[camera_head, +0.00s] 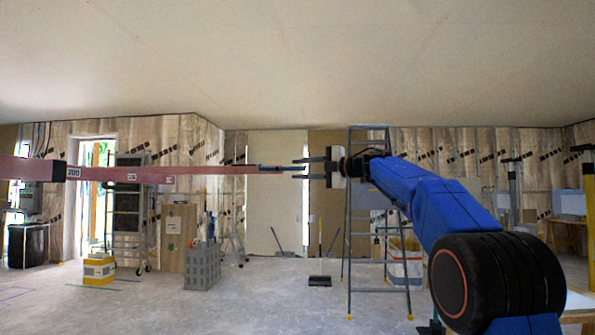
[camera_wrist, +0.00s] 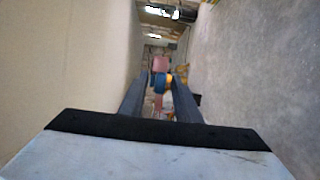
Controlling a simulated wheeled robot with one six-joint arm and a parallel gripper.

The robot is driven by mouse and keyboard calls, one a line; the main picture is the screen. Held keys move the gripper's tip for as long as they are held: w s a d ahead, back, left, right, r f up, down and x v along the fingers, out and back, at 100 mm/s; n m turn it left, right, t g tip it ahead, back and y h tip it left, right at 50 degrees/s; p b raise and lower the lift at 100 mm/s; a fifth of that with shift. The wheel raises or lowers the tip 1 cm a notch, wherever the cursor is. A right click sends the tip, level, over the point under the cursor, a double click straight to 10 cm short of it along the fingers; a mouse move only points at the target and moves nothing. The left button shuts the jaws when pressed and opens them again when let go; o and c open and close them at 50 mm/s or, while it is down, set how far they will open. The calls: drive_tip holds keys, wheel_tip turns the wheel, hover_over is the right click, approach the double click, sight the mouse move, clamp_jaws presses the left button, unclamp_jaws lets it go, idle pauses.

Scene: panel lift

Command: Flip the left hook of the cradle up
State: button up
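The cradle's long dull-red arm (camera_head: 200,171) reaches across the head view from the left edge to the middle. The fingers are apart. In the wrist view, a blue and yellow part (camera_wrist: 160,83) and the reddish arm (camera_wrist: 160,64) show between the fingertips. I cannot tell whether the fingers touch the hook.
A pale ceiling (camera_head: 300,60) spreads above the arm. A stepladder (camera_head: 370,220) stands behind my gripper. A grey crate (camera_head: 203,267), a yellow box (camera_head: 99,268) and a black bin (camera_head: 28,245) stand on the left. The middle floor is mostly clear.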

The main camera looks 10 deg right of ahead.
drive_tip(key=shift+w+a, duration=0.5)
drive_tip(key=shift+a, duration=0.05)
drive_tip(key=shift+c, duration=0.3)
clamp_jaws()
